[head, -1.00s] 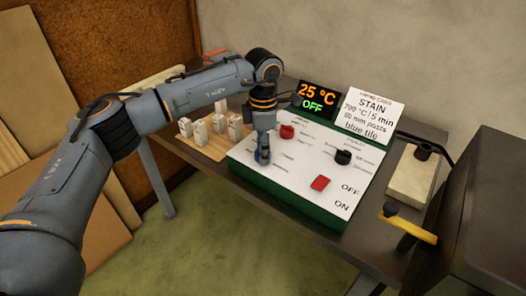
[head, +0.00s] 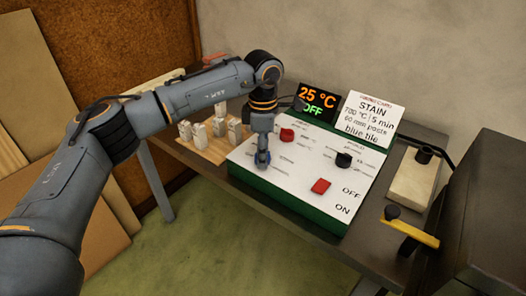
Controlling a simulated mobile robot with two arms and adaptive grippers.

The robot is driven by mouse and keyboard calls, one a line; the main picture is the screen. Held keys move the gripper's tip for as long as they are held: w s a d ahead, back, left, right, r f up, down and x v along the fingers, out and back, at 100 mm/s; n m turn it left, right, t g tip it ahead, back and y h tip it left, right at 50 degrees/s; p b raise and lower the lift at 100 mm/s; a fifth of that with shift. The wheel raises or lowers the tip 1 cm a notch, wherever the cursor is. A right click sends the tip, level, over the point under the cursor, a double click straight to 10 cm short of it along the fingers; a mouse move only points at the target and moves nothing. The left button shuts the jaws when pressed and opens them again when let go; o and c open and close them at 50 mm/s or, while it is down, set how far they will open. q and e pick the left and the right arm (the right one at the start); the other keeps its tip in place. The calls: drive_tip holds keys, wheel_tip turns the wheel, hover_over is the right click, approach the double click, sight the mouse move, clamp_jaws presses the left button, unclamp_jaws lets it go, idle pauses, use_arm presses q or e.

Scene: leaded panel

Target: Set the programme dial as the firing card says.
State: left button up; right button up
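The firing card (head: 368,121) stands behind the controller and reads "STAIN", 700 °C, 5 min, 60 mm posts, blue tile. My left gripper (head: 263,160) points down at the left part of the panel, left of the red knob. Something blue shows at its fingertips; I cannot tell whether it is a knob or whether the fingers are closed on it. My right gripper is out of view.
Several pale blocks (head: 201,135) stand on a wooden board (head: 212,153) left of the controller. A pale block-shaped item (head: 413,180) with a black top lies to the right.

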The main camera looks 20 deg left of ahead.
use_arm(q)
drive_tip(key=shift+o, duration=0.2)
wheel_tip(320, 180, up, 12)
idle(0.6)
drive_tip(key=shift+f, duration=0.1)
